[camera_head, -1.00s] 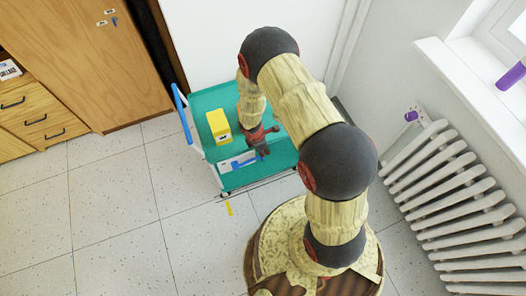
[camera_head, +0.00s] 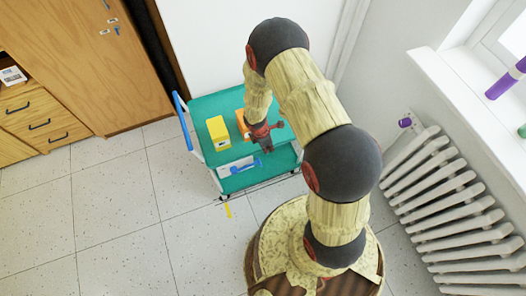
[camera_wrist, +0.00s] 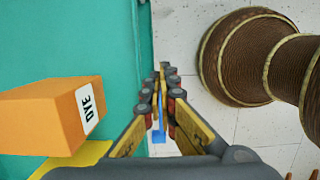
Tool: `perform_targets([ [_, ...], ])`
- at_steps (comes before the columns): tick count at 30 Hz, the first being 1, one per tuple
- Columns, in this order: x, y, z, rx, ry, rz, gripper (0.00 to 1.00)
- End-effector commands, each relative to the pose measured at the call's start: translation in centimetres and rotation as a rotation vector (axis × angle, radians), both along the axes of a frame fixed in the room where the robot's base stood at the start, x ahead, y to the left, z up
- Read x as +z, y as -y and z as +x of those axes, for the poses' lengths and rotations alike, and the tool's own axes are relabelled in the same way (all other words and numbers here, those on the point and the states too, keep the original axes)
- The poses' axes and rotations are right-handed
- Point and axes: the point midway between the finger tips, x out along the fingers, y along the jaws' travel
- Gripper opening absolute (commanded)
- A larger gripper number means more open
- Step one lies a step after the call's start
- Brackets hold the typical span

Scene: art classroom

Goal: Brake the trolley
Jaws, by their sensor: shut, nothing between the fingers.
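The trolley (camera_head: 279,131) has a teal top shelf, a lower teal shelf, a pale frame and a blue push handle (camera_head: 180,112) on its left side. A blue lever (camera_head: 245,167) with a pale plate is low on its front side. My gripper (camera_head: 264,146) is over the front edge of the top shelf, above and behind the lever in the picture. In the wrist view my gripper (camera_wrist: 160,84) is shut and empty. A blue piece (camera_wrist: 158,136), apparently the lever, shows through the gap behind the fingers. Contact with it cannot be told.
A yellow box (camera_head: 218,132) and an orange box (camera_head: 242,124) labelled DYE stand on the top shelf, the orange one close to my gripper. A yellow floor mark (camera_head: 228,211) lies before the trolley. A radiator (camera_head: 455,205) stands right; open floor lies left.

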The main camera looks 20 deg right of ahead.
Motion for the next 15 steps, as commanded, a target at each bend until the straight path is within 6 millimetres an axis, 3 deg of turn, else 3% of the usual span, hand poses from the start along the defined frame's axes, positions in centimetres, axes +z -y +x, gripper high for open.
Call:
perform_targets([
  [6,2.9,3.0,-0.2,-0.002,-0.001,0.0,0.0],
  [15,4.1,4.3,-0.2,0.001,-0.001,0.0,0.0],
])
